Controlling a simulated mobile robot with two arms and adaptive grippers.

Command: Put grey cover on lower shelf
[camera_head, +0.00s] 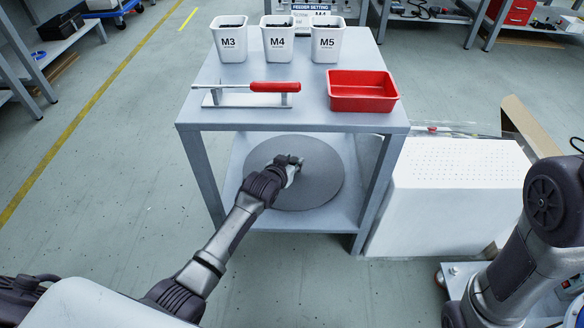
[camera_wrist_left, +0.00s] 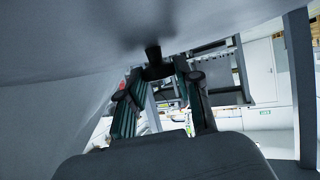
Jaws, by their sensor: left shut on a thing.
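The grey cover (camera_head: 318,188) is a round, flat disc at the lower shelf (camera_head: 238,155) of the grey table. It looks level, but I cannot tell whether it rests on the shelf or hangs just above it. My left gripper (camera_head: 292,164) reaches in from the front and is shut at the cover's middle. In the left wrist view, the cover (camera_wrist_left: 75,35) fills the top as a broad grey surface. A dark knob (camera_wrist_left: 153,53) on it sits between the fingers of my left gripper (camera_wrist_left: 160,82). My right gripper is out of view.
The table top (camera_head: 225,120) overhangs the shelf, with legs at the corners. On it stand white bins M3 (camera_head: 230,42), M4 (camera_head: 278,42) and M5 (camera_head: 327,44), a red-handled tool (camera_head: 275,87) and a red tray (camera_head: 361,91). A white box (camera_head: 450,190) stands right of the table.

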